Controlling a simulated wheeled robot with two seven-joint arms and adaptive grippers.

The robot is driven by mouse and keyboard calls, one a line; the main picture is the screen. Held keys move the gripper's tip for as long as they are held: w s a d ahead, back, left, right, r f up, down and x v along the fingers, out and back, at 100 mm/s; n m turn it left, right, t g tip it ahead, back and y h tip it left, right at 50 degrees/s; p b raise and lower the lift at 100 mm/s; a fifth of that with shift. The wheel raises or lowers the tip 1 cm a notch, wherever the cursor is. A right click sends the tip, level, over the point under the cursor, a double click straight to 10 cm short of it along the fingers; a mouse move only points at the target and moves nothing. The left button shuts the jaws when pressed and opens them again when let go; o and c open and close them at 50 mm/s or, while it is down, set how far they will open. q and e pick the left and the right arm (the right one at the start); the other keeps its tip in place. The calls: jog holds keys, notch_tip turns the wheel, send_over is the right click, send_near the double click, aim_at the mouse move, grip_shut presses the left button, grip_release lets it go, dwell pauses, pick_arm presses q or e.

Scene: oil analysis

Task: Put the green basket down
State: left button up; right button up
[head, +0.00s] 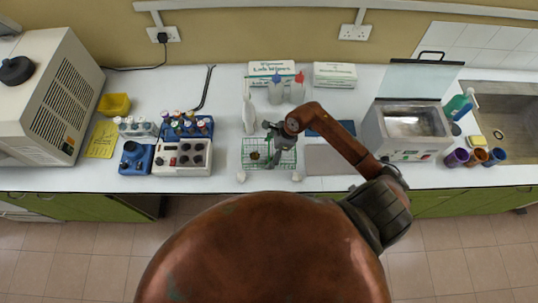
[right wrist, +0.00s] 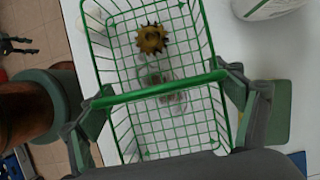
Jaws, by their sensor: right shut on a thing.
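The green wire basket (head: 249,161) is at the front middle of the white bench in the head view. My right gripper (head: 277,143) is above it, and in the right wrist view it is shut on the basket's green handle (right wrist: 160,90). A brownish-gold gear (right wrist: 151,39) lies inside the basket, with clear, glassy round items (right wrist: 166,88) partly hidden behind the handle. Whether the basket's bottom touches the bench cannot be told. My left gripper is not in view.
Left of the basket stand a white block with dark wells (head: 182,157) and a blue tube rack (head: 187,126). Wash bottles (head: 275,91) and a wipes box (head: 335,75) are behind. A grey mat (head: 327,159) and a lidded bath (head: 407,127) are to the right.

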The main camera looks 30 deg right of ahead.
jog(key=shift+f+p, duration=0.4)
jog(key=shift+f, duration=0.9)
jog(key=shift+f, duration=0.2)
jog(key=o, duration=1.2)
jog(key=shift+s, duration=0.1)
jog(key=shift+r, duration=0.2)
